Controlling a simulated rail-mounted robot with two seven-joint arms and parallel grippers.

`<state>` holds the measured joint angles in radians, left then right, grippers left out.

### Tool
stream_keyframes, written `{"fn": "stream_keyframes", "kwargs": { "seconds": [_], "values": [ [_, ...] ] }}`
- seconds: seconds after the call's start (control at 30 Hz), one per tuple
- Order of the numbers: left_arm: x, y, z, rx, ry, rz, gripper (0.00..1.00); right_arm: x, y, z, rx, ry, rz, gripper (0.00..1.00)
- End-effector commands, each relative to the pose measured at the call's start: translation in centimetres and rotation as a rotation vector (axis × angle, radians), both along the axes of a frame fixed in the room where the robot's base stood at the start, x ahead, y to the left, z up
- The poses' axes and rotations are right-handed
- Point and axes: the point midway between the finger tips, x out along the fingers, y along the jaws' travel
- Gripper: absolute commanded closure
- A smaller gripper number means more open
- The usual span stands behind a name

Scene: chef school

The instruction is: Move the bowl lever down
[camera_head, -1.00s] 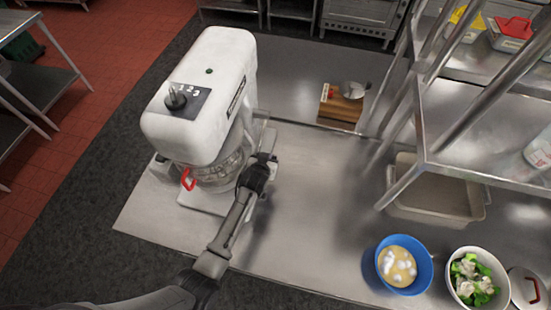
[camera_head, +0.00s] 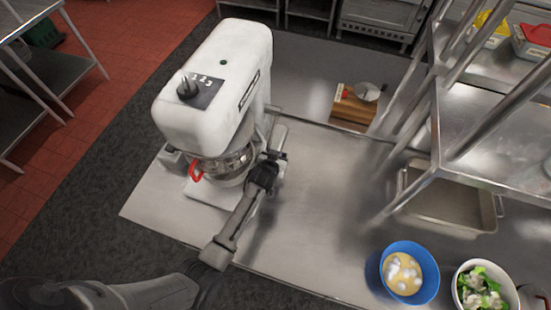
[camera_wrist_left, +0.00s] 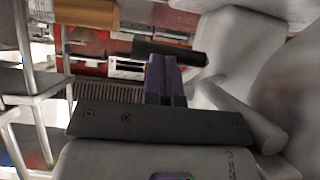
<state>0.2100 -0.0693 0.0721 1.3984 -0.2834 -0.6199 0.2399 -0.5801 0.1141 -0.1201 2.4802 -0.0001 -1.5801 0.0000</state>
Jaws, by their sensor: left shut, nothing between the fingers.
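A white stand mixer (camera_head: 215,85) stands on the steel table. Its steel bowl (camera_head: 238,165) sits under the head, with a red handle (camera_head: 196,172) at the left. My left gripper (camera_head: 275,157) is beside the mixer's right side, near the bowl. In the left wrist view, the shut fingers (camera_wrist_left: 165,78) are just below a dark cylindrical grip (camera_wrist_left: 170,52), which looks like the bowl lever's handle. I cannot tell if they touch it. A grey bar (camera_wrist_left: 243,112) lies to the right of the fingers. In the head view my gripper partly hides the lever area. My right gripper is not in view.
A wooden block (camera_head: 352,110) with a small metal pot stands behind. A steel shelf (camera_head: 500,120) rises at the right above a deep pan (camera_head: 450,200). A blue bowl (camera_head: 409,272) and a white bowl of vegetables (camera_head: 484,286) are in front. The table's middle is clear.

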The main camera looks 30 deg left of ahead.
Motion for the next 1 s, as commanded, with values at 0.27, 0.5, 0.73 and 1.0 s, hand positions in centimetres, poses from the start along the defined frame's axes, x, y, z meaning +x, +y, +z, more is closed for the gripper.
{"fn": "stream_keyframes", "kwargs": {
  "seconds": [0.27,0.5,0.73,1.0],
  "values": [
    [-1.0,-0.4,2.0,-0.001,0.003,-0.003,1.0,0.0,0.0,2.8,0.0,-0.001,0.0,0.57],
    [-3.1,-1.1,3.6,-0.001,0.001,-0.008,1.0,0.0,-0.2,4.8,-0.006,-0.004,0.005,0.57],
    [-6.5,-1.8,5.5,-0.001,-0.001,-0.008,1.0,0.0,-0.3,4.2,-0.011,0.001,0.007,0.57],
    [-9.5,-2.4,7.1,-0.001,-0.001,-0.009,1.0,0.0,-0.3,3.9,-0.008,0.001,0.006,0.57]
  ]
}}
